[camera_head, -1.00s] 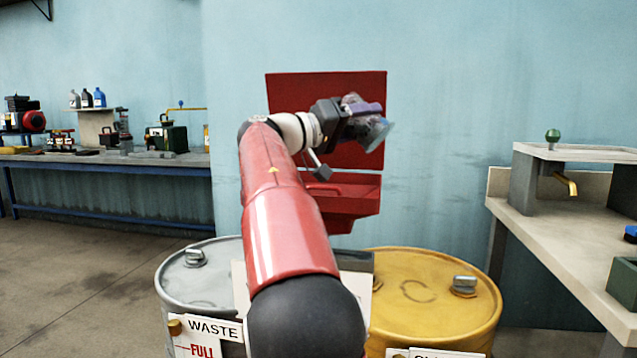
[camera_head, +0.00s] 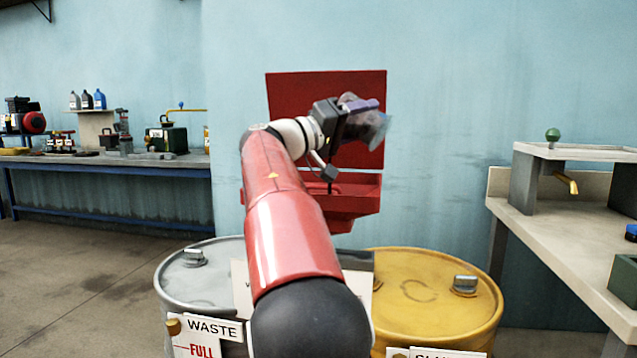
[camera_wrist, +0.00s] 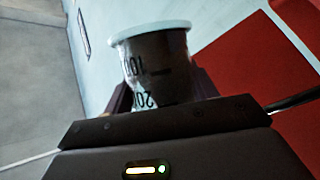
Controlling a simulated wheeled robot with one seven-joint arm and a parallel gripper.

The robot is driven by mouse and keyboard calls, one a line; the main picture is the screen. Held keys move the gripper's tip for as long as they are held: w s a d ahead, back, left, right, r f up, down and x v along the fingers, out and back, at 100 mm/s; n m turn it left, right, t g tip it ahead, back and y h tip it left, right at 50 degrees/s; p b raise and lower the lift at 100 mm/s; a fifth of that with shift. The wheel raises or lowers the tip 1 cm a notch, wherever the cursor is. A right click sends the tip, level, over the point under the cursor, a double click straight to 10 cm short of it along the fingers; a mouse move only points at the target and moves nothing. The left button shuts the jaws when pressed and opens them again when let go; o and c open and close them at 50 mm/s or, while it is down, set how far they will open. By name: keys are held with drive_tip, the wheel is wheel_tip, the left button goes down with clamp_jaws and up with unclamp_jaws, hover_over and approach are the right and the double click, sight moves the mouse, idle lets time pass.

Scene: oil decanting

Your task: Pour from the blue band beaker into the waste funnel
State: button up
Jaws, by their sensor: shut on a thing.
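My gripper (camera_head: 362,115) is shut on a clear beaker (camera_head: 372,128), held in front of the raised lid of the red waste funnel (camera_head: 350,207). The beaker is tilted, its mouth toward the right. In the wrist view the beaker (camera_wrist: 160,72) sits between the fingers, with a pale rim, black graduation marks and a dark inside. I cannot make out a blue band. The red funnel's open tray is below the gripper, partly hidden by my arm. A thin dark vertical line shows over the tray; I cannot tell whether it is liquid.
A grey drum (camera_head: 190,280) with a WASTE FULL sign (camera_head: 205,335) and a yellow drum (camera_head: 440,300) stand below the funnel. A workbench (camera_head: 550,230) with a brass spout (camera_head: 566,182) is at right. A cluttered bench (camera_head: 110,165) stands at far left.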

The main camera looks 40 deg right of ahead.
drive_tip(key=shift+w+a+f+n+t+h+b, duration=0.1)
drive_tip(key=shift+f+n+t+h+b, duration=0.1)
drive_tip(key=shift+n+h+b, duration=0.35)
drive_tip(key=shift+f+n+t+h+b, duration=0.1)
drive_tip(key=shift+f+n+h+b, duration=0.15)
drive_tip(key=shift+n, duration=0.5)
idle(0.7)
drive_tip(key=shift+w+a+r+n+t+h, duration=0.2)
drive_tip(key=shift+w+r+n+t+h, duration=0.05)
drive_tip(key=shift+w+n, duration=0.25)
drive_tip(key=shift+w+a+r+n+t+h, duration=0.25)
drive_tip(key=shift+w+n, duration=0.15)
drive_tip(key=shift+n, duration=0.1)
drive_tip(key=shift+w+r+n+t, duration=0.2)
drive_tip(key=shift+n+t, duration=0.2)
drive_tip(key=shift+n, duration=0.3)
